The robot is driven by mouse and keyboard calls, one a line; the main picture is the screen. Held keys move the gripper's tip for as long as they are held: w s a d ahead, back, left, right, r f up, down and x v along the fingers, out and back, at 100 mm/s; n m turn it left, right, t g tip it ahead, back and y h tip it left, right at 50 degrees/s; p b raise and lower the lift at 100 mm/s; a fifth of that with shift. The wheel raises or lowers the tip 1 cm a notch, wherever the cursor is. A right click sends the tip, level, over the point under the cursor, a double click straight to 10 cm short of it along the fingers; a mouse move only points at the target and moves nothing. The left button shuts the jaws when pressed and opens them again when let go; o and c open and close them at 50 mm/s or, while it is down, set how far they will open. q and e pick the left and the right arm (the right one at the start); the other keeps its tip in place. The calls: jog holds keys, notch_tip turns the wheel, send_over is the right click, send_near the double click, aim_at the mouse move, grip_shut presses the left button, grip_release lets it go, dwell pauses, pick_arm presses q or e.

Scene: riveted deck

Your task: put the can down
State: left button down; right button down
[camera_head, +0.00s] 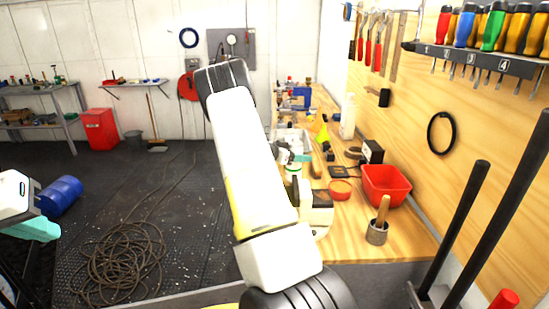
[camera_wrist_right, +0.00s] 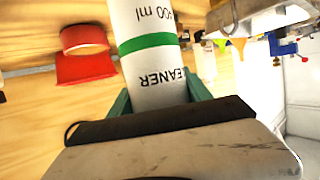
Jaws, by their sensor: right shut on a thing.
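The can is a white cylinder (camera_wrist_right: 152,70) with a green band and the words "CLEANER" and "500 ml", upside down in the right wrist view. My right gripper (camera_wrist_right: 160,97) is shut on it, with a green finger on each side. The can's far end is cut off by the top edge of that view.
The wooden workbench (camera_head: 392,232) runs along the right wall. Coiled rope (camera_head: 122,262) lies on the floor.

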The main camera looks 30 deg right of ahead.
jog(key=shift+f, duration=1.65)
jog(key=shift+f, duration=0.15)
jog(key=shift+c, duration=2.3)
grip_release()
